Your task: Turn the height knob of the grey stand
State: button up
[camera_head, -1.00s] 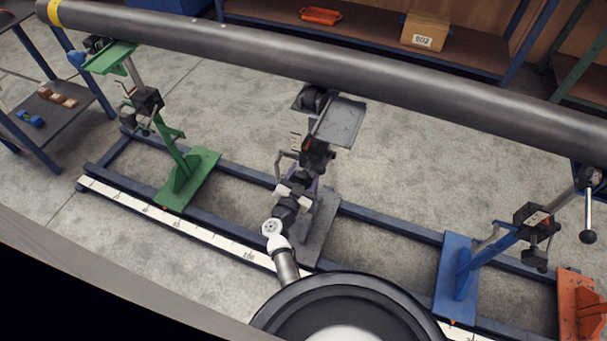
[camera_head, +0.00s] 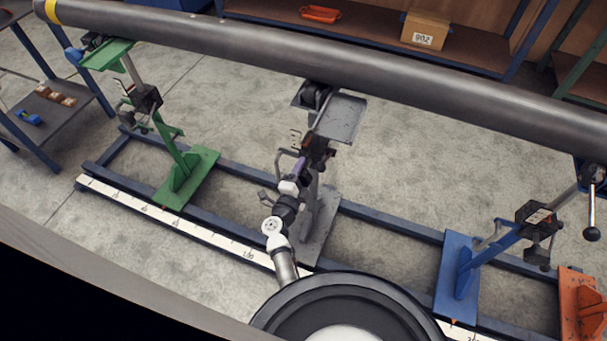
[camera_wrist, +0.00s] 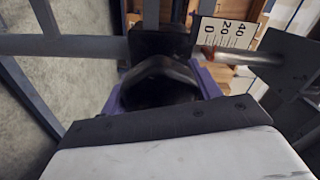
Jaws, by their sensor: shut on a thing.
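The grey stand stands mid-picture in the head view, with a grey base plate (camera_head: 318,232), a tilted top plate (camera_head: 341,118) and a roller under the pipe. My gripper (camera_head: 304,160) reaches its dark mechanism from the front. In the wrist view, the purple fingers of my gripper (camera_wrist: 163,92) are shut around a dark rounded knob (camera_wrist: 165,78), one finger on each side. The knob's lower part is hidden by the gripper body. A white scale plate (camera_wrist: 229,33) with 0, 20 and 40 and a metal rod (camera_wrist: 245,57) sit just right of it.
A long grey pipe (camera_head: 250,45) crosses above the stands. A green stand (camera_head: 187,172) is left; a blue stand (camera_head: 459,275) and an orange stand (camera_head: 578,312) are right. Blue floor rails and a white ruler strip (camera_head: 180,225) run below. Floor between the stands is clear.

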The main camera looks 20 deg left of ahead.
jog(key=shift+f+m+b, duration=0.1)
jog(key=shift+m+b, duration=1.55)
jog(key=shift+m, duration=2.55)
jog(key=o, duration=1)
jog(key=shift+s, duration=0.15)
